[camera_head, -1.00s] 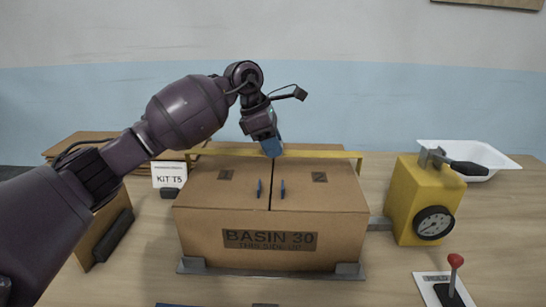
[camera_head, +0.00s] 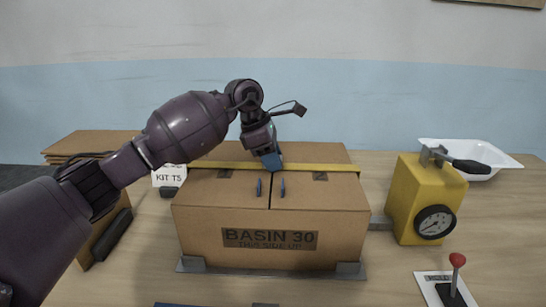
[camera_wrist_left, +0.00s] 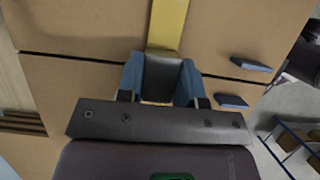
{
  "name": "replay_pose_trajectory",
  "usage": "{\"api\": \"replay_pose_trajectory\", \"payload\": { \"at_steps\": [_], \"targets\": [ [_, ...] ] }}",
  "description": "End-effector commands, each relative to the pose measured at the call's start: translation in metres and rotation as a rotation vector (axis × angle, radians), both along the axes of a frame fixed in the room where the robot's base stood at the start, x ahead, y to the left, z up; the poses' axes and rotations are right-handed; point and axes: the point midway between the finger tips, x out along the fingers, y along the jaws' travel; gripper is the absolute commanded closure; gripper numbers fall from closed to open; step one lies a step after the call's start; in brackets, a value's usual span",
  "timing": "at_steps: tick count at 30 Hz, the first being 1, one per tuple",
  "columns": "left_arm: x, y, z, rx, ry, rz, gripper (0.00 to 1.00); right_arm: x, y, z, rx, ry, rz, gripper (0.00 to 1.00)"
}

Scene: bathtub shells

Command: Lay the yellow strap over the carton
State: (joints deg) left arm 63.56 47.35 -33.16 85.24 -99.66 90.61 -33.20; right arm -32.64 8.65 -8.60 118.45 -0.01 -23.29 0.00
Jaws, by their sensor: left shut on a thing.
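The brown carton (camera_head: 210,235), marked BASIN 30, stands on the table with its top flaps closed. The yellow strap (camera_head: 320,167) runs left to right across the carton's top, behind two small blue tabs (camera_head: 271,187). It lies on or just above the flaps; I cannot tell whether it touches all along. My left gripper (camera_head: 271,162) is shut on the strap near its middle, over the flap seam. In the left wrist view the strap (camera_wrist_left: 168,22) runs up from between the blue fingertips (camera_wrist_left: 160,78). My right gripper is not in view.
A yellow tensioner block (camera_head: 410,195) with a dial stands right of the carton. A red-knobbed lever (camera_head: 456,262) is at front right, a white basin (camera_head: 440,150) behind. A KIT T5 card (camera_head: 168,178) and stacked cardboard (camera_head: 90,145) are at left.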

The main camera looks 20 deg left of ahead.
Motion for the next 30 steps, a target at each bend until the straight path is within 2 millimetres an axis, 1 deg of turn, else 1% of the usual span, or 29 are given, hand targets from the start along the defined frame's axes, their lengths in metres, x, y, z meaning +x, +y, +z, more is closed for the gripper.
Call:
{"api": "replay_pose_trajectory", "payload": {
  "at_steps": [1, 3, 4, 8, 19, 22, 26, 30],
  "targets": [
    [-0.001, 0.000, -0.005, 0.002, 0.007, -0.001, 0.96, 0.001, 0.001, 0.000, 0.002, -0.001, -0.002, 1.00],
    [-0.001, 0.000, -0.005, 0.002, 0.007, 0.000, 0.96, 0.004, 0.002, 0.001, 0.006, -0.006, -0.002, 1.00],
    [-0.001, 0.000, -0.006, 0.003, 0.008, -0.001, 0.62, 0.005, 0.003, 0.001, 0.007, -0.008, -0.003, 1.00],
    [-0.001, 0.000, -0.007, 0.003, 0.010, -0.002, 0.42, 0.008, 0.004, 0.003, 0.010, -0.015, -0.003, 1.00],
    [-0.002, -0.001, -0.010, 0.004, 0.015, -0.004, 0.41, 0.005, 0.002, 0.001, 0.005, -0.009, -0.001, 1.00],
    [-0.002, -0.001, -0.008, 0.004, 0.016, -0.004, 0.41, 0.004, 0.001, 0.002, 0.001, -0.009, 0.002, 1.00],
    [-0.002, -0.001, 0.006, 0.002, 0.012, -0.003, 0.41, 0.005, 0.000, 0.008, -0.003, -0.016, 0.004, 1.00],
    [-0.003, 0.009, 0.029, 0.004, 0.008, 0.000, 0.41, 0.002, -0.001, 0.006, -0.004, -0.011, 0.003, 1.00]
  ]
}}
